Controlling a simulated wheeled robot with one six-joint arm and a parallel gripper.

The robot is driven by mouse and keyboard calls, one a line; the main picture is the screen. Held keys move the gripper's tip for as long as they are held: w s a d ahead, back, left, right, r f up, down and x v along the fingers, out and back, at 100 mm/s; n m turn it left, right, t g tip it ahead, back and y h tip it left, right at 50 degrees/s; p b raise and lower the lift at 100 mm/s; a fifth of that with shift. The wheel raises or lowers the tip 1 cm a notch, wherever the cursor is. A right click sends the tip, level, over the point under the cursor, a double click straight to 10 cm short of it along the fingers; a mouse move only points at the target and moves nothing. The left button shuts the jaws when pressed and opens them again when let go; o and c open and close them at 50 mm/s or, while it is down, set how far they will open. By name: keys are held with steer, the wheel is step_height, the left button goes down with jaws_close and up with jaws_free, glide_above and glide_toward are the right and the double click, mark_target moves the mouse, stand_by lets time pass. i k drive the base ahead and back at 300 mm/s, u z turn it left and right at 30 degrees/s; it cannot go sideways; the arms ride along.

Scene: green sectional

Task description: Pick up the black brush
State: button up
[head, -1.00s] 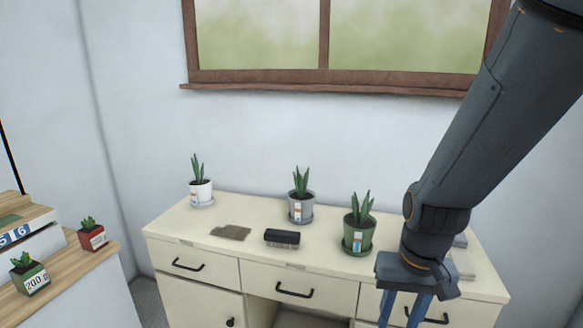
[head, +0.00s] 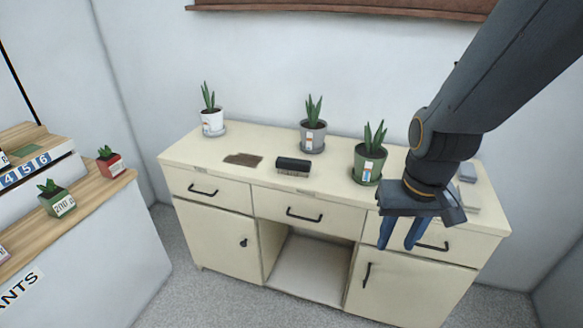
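The black brush (head: 293,165) lies on top of the cream cabinet (head: 330,186), near the middle, with its brown bristles facing the front edge. My gripper (head: 400,234) hangs at the right, in front of the cabinet's right drawer in the picture. Its two blue fingers point down and stand apart with nothing between them. The gripper is to the right of the brush and apart from it.
A green pot plant (head: 368,163), a grey pot plant (head: 313,136) and a white pot plant (head: 212,122) stand on the cabinet. A flat brown patch (head: 243,159) lies left of the brush. A wooden-topped counter (head: 92,188) stands at the left.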

mark_target(284, 165)
steer(key=z, duration=0.05)
steer(key=k, duration=0.4)
steer(key=u, duration=1.35)
steer(key=i, duration=1.5)
steer(key=z, duration=0.4)
steer(key=i, duration=0.5)
steer(key=z, duration=0.4)
